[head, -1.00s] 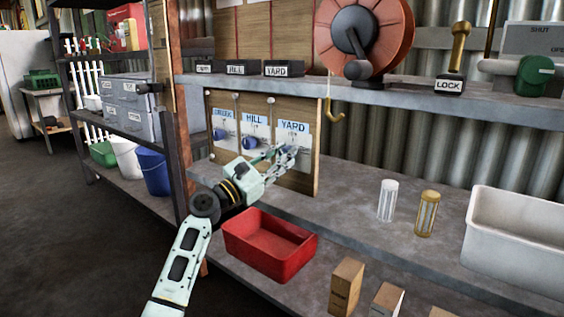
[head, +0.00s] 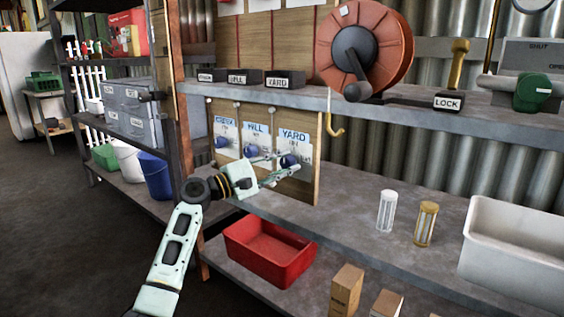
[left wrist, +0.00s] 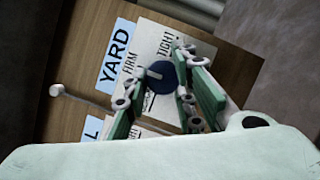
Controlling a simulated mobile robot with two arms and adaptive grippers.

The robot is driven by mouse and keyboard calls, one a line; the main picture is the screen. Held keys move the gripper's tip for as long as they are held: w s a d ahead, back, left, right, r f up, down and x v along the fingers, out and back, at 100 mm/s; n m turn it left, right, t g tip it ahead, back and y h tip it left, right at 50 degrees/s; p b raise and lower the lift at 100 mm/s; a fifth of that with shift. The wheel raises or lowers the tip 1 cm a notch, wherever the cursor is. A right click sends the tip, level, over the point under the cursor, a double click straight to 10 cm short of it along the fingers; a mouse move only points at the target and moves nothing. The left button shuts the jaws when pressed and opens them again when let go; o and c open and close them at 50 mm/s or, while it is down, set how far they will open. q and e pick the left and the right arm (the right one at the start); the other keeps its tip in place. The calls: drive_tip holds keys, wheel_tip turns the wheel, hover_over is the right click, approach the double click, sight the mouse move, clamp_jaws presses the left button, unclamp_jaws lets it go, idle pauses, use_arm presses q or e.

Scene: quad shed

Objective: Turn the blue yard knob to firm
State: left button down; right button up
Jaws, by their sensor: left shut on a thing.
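The blue yard knob (head: 289,160) sits on the white plate under the YARD label (head: 294,136), on the right of the wooden panel. In the left wrist view the round, dark blue knob (left wrist: 162,77) shows a pale pointer line toward the FIRM side of its dial; TIGHT is also readable. My left gripper (head: 290,167) reaches in from the left with its fingers on either side of the knob, shut on it. The green-padded fingers (left wrist: 157,93) partly cover the dial. My right gripper is not in view.
CREEK (head: 222,142) and HILL (head: 250,151) knobs sit close by on the left. A shelf edge with a hose reel (head: 390,45) is above. A red bin (head: 270,250) stands below. Two filter cartridges and a white tub (head: 510,250) are to the right.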

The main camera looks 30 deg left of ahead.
use_arm(q)
drive_tip(key=shift+a+r, duration=0.35)
drive_tip(key=c, duration=1.6)
unclamp_jaws()
drive_tip(key=shift+c, duration=0.2)
drive_tip(key=shift+o, duration=0.3)
drive_tip(key=shift+f, duration=0.1)
drive_tip(key=shift+s+f, duration=0.1)
drive_tip(key=shift+f, duration=0.05)
drive_tip(key=shift+s+a+f, duration=0.1)
drive_tip(key=shift+s, duration=0.2)
drive_tip(key=v, duration=1.1)
drive_tip(key=shift+s, duration=0.1)
